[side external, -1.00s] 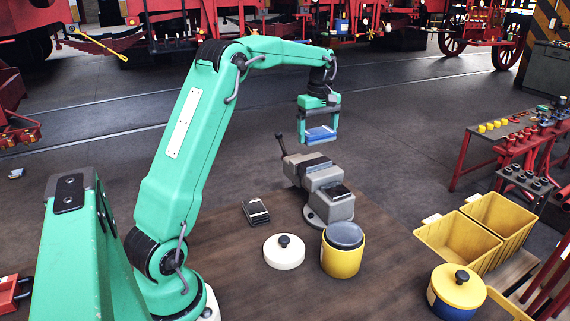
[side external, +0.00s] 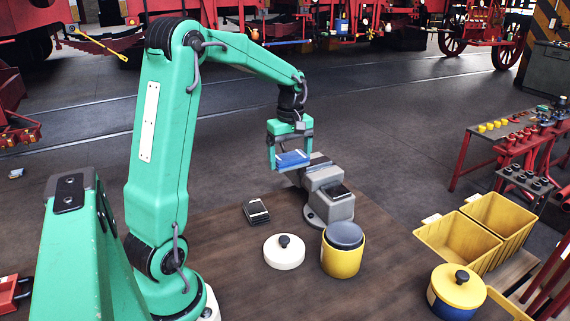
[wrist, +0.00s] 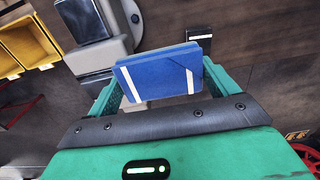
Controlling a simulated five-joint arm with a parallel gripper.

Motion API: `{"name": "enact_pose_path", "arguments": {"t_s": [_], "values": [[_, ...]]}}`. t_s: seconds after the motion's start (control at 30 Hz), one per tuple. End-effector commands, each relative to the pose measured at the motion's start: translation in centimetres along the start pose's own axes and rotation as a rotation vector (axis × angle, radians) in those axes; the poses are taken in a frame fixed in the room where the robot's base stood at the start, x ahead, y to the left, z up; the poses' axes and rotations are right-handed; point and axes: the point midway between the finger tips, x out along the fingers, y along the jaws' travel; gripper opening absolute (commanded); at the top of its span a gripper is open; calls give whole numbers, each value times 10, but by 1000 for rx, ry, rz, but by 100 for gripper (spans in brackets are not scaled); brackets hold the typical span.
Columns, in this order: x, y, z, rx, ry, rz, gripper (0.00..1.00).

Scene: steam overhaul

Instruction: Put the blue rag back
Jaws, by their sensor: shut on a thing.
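The blue rag (wrist: 160,75) is a folded blue pad with white stripes. My gripper (side external: 291,165) is shut on it; in the side view the rag (side external: 292,159) hangs level between the fingers, above the bench. It is in front of the grey vise (side external: 322,180), and I cannot tell whether it clears it. In the wrist view my gripper (wrist: 158,88) has a finger at each end of the rag. A dark folded pad with white stripes (side external: 256,212) lies on the bench, left of the vise.
A yellow pot (side external: 343,262) with a grey top stands in front, beside a white lid (side external: 284,255) with a black knob. The bench's front left is clear.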

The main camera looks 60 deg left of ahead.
Motion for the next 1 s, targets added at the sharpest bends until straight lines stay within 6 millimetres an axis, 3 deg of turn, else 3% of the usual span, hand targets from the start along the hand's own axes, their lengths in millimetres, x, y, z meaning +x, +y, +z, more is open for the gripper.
{"name": "enact_pose_path", "arguments": {"t_s": [0.6, 0.8, 1.0], "values": [[47, -108, 46, -1, 0, 0, 68], [58, -131, 57, -1, 0, 0, 68], [62, -138, 61, 0, 1, 1, 68]]}}
